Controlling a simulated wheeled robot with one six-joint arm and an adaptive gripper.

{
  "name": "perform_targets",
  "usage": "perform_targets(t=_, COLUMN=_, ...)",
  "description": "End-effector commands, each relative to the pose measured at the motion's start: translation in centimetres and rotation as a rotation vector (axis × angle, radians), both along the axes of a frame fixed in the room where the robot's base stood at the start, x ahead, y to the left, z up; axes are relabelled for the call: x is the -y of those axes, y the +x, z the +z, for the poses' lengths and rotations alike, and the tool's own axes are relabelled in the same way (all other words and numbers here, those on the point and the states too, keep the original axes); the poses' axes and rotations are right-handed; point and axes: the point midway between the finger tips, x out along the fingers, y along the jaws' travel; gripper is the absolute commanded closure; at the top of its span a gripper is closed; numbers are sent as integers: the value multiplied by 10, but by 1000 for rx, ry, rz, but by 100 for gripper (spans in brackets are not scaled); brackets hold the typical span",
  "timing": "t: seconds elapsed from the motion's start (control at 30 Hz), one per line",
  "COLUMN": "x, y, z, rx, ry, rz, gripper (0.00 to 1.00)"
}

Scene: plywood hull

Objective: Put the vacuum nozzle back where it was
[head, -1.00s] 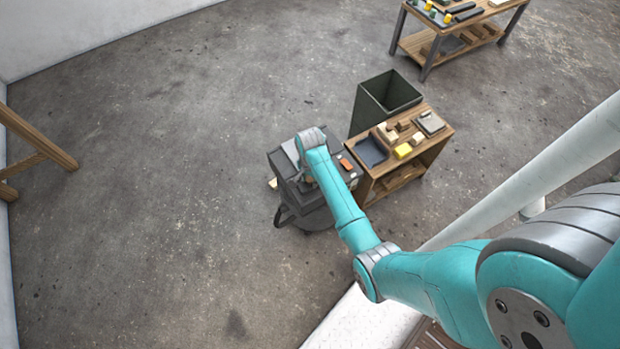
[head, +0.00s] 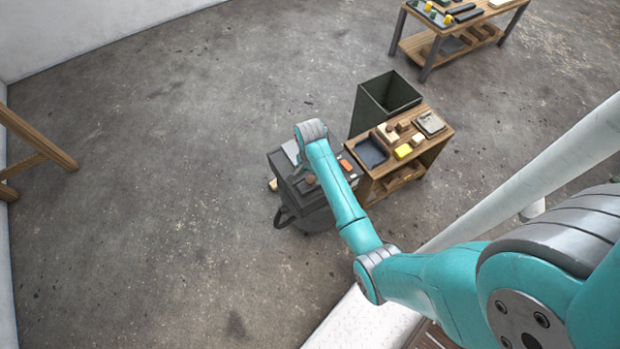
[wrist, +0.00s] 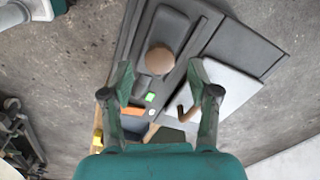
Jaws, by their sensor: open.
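The dark grey vacuum unit (head: 290,205) stands on the floor left of a small wooden cart, partly hidden by my arm. In the wrist view its dark top (wrist: 195,35) lies below my gripper (wrist: 161,78), which is open and empty. A round brown knob-like piece (wrist: 160,59) stands on a black rounded part (wrist: 165,27), just beyond the fingertips and between their lines. It also shows in the head view (head: 310,180). I cannot tell for sure whether this is the nozzle or its handle. A light grey flat panel (wrist: 228,88) lies right of the right finger.
A workbench (head: 413,43) stands farther back.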

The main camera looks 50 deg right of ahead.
Motion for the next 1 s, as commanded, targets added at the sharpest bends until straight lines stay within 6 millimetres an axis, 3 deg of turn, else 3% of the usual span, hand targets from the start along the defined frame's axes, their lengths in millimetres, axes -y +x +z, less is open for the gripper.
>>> perform_targets(t=0.2, x=0, y=0, z=45, rx=2, ry=-1, rz=0, gripper=40)
perform_targets(t=0.5, x=0, y=0, z=77, rx=0, ry=0, rz=0, gripper=40)
perform_targets(t=0.77, x=-1, y=-1, z=78, rx=1, ry=-1, rz=4, gripper=40)
perform_targets(t=1.0, x=-32, y=-26, z=43, rx=95, ry=-46, rz=124, gripper=40)
